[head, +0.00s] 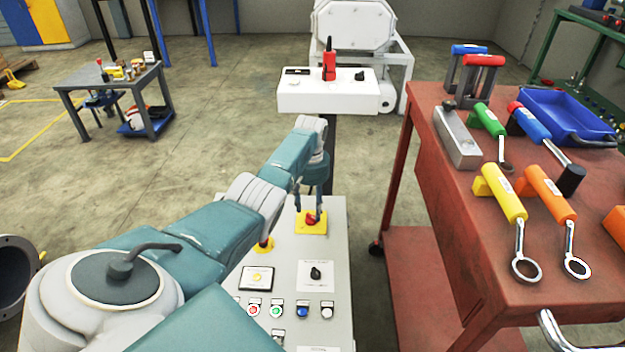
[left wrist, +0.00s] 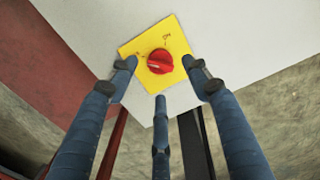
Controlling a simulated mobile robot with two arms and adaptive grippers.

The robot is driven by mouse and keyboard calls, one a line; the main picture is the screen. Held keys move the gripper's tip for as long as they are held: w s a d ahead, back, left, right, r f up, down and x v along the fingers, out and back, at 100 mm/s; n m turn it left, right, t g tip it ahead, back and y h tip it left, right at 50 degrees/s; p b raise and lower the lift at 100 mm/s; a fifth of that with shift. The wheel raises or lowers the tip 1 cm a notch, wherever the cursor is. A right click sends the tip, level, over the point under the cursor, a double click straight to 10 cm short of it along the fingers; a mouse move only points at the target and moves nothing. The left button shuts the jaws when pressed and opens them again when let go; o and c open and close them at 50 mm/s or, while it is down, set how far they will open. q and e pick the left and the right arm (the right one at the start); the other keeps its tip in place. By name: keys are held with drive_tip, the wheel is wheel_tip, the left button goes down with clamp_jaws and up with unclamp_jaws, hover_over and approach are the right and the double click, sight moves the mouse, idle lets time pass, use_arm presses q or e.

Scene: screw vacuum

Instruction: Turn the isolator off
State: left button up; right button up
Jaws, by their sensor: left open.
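The isolator is a red rotary knob (head: 311,218) on a yellow square plate (head: 302,230) at the far end of the grey control panel. In the left wrist view the red knob (left wrist: 159,62) sits in the middle of the yellow plate (left wrist: 177,43), with small dark markings around it. I cannot read its setting surely. My left gripper (head: 311,207) is over the knob, pointing down at the panel. In the left wrist view its three fingers (left wrist: 160,75) are spread open around the knob, apart from it. My right gripper is not in view.
A red tool cart (head: 450,200) stands close on the right. A white box (head: 350,98) with a red handle (head: 329,62) stands beyond.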

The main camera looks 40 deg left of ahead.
sight(312, 216)
use_arm(q)
wheel_tip(312, 216, up, 8)
drive_tip(key=shift+w+d, duration=0.1)
idle(0.7)
